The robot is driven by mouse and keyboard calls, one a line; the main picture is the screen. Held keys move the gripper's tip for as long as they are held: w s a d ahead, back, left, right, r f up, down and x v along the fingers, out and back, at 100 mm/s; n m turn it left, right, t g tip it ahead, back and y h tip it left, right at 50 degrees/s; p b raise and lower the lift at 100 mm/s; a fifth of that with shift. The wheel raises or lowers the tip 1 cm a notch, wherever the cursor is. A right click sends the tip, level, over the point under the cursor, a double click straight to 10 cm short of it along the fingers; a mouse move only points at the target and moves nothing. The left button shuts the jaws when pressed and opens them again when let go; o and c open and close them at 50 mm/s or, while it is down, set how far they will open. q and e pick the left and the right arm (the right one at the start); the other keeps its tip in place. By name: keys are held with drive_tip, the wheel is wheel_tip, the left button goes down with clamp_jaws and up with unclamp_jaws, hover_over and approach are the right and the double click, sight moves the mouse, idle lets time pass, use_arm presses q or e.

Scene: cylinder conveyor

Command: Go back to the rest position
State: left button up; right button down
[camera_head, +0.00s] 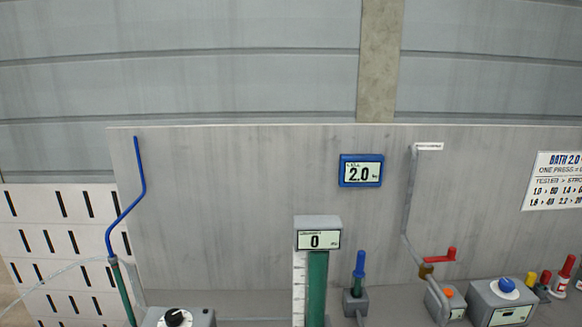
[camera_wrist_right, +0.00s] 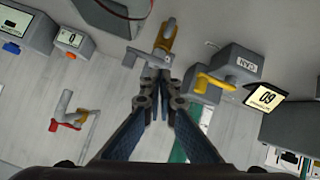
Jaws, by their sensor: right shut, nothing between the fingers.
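My right gripper (camera_wrist_right: 159,88) shows in the right wrist view. Its two dark fingers are together at the tips, with nothing between them. Just past the tips is a grey fitting with a yellow part (camera_wrist_right: 166,38); I cannot tell whether the fingers touch it. Neither gripper shows in the head view, and my left gripper is in no view.
In the head view a grey panel carries a blue-framed display reading 2.0 (camera_head: 360,171). Below it are a green column with a display reading 0 (camera_head: 317,240), a red-handled valve (camera_head: 438,256) and a blue-button box (camera_head: 501,298). A bent blue rod (camera_head: 141,180) stands left.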

drive_tip(key=s+f+g, duration=0.1)
drive_tip(key=s+f, duration=0.1)
drive_tip(key=s+f+g, duration=0.1)
drive_tip(key=s+f, duration=0.1)
drive_tip(key=s, duration=0.1)
drive_tip(key=s+d+f+g, duration=0.1)
drive_tip(key=s+f, duration=0.1)
drive_tip(key=s, duration=0.1)
drive_tip(key=shift+d+m+g, duration=0.1)
drive_tip(key=shift+m+g, duration=0.2)
drive_tip(key=shift+m, duration=0.1)
drive_tip(key=s+f+g, duration=0.4)
drive_tip(key=s, duration=0.6)
wheel_tip(320, 180, down, 28)
drive_tip(key=s+g+b, duration=0.1)
drive_tip(key=s+b, duration=0.1)
drive_tip(key=s, duration=0.1)
drive_tip(key=s+d+f+g+b, duration=0.1)
drive_tip(key=s+d+f, duration=0.2)
drive_tip(key=s+f, duration=1.3)
drive_tip(key=shift+s+f+g+y, duration=0.3)
drive_tip(key=shift+s+f, duration=0.1)
drive_tip(key=shift+f, duration=0.5)
